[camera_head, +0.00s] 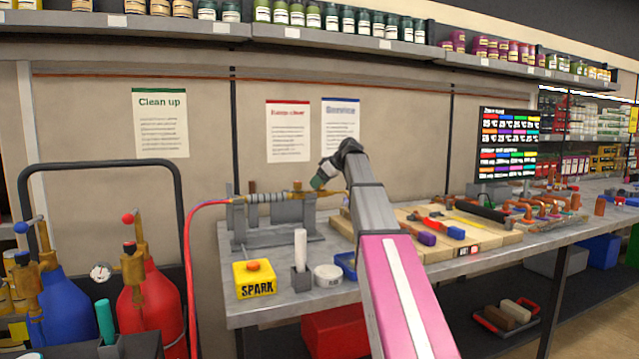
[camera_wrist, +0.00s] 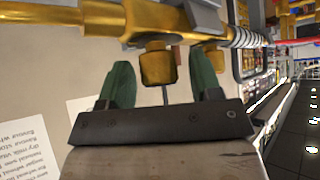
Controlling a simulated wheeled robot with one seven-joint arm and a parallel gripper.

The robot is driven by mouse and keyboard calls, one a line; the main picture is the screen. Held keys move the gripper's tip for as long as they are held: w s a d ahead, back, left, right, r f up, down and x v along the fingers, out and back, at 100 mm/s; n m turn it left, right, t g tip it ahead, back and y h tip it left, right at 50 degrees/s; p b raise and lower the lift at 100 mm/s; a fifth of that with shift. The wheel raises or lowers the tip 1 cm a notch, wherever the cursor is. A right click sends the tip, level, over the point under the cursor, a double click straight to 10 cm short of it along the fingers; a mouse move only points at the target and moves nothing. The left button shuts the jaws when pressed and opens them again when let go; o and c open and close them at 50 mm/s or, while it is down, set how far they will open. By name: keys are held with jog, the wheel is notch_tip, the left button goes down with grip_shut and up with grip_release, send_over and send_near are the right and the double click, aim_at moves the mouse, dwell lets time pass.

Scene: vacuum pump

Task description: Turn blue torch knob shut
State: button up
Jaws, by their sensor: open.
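The torch (camera_head: 270,198) lies across a grey metal stand on the bench, with a red hose at its left end. In the wrist view its brass body (camera_wrist: 105,20) crosses the top, with a ribbed grip at right. A brass knob (camera_wrist: 157,66) hangs from it between the green fingertips of my gripper (camera_wrist: 161,78), with a gap visible on each side. A second brass part (camera_wrist: 207,55) shows partly behind the right finger. No blue colour shows on either, so I cannot tell which is the blue knob. My gripper (camera_head: 319,183) is open at the torch's right end.
A yellow SPARK box (camera_head: 254,279), a small round tin (camera_head: 328,277) and a wooden board (camera_head: 440,238) with tools are on the bench. Blue and red gas cylinders (camera_head: 150,305) stand at left. The wall with posters is close behind the torch.

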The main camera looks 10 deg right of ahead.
jog(key=c, duration=0.9)
jog(key=shift+c, duration=0.2)
jog(key=shift+m, duration=0.3)
jog(key=m+t+h, duration=0.1)
jog(key=m, duration=0.1)
jog(key=shift+s+m+t+h, duration=0.15)
jog(key=shift+m+t+h, duration=0.15)
jog(key=shift+t, duration=0.1)
jog(key=m+t+h, duration=0.2)
jog(key=m+h, duration=0.2)
jog(key=m, duration=0.1)
jog(key=m+h, duration=0.2)
jog(key=m, duration=0.1)
jog(key=m+h, duration=0.2)
jog(key=shift+w+a+m, duration=0.1)
jog(key=shift+w+m, duration=0.1)
jog(key=shift+m, duration=0.2)
jog(key=shift+m+g+h, duration=0.6)
jog(key=shift+m+h, duration=0.8)
jog(key=shift+m, duration=0.5)
